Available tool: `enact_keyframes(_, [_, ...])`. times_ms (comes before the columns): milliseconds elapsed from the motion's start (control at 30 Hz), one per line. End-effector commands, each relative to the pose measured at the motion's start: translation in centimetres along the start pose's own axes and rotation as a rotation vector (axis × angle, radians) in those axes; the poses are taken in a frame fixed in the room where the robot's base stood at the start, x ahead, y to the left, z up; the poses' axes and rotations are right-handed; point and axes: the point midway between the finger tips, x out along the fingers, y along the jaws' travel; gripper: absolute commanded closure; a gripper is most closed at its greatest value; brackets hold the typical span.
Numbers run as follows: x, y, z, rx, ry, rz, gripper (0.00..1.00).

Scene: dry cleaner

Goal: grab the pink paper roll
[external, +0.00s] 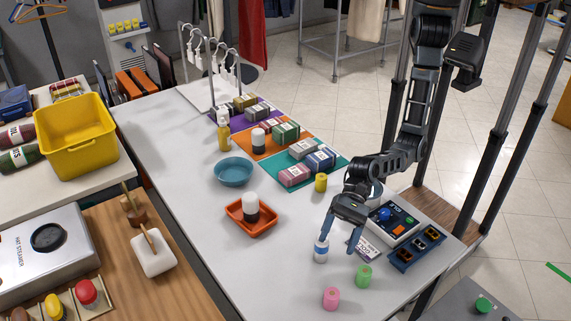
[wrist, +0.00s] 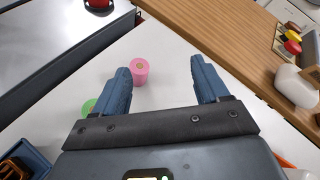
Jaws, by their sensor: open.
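The pink paper roll (external: 331,299) stands upright near the front edge of the white counter in the external view. In the wrist view the pink roll (wrist: 139,72) shows beyond my fingers, closer to the left finger. My gripper (external: 338,242) is open and empty, above the counter and behind the pink roll, apart from it. In the wrist view my gripper (wrist: 160,70) has its two blue fingers spread wide. A green roll (external: 364,276) stands right of the pink one and is partly hidden behind the left finger in the wrist view (wrist: 88,106).
A control box (external: 393,222) and a blue tray (external: 416,249) lie to the right. An orange tray (external: 243,216) and a yellow roll (external: 320,182) are farther back. Counter left of the pink roll is clear.

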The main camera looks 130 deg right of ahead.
Motion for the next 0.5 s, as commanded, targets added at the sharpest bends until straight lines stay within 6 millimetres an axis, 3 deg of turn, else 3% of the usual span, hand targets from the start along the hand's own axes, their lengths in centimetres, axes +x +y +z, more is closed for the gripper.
enact_keyframes(267, [-0.1,1.1,1.6,0.409,-0.071,0.046,0.26])
enact_keyframes(500, [2.8,3.8,-3.9,0.428,-0.068,0.049,0.26])
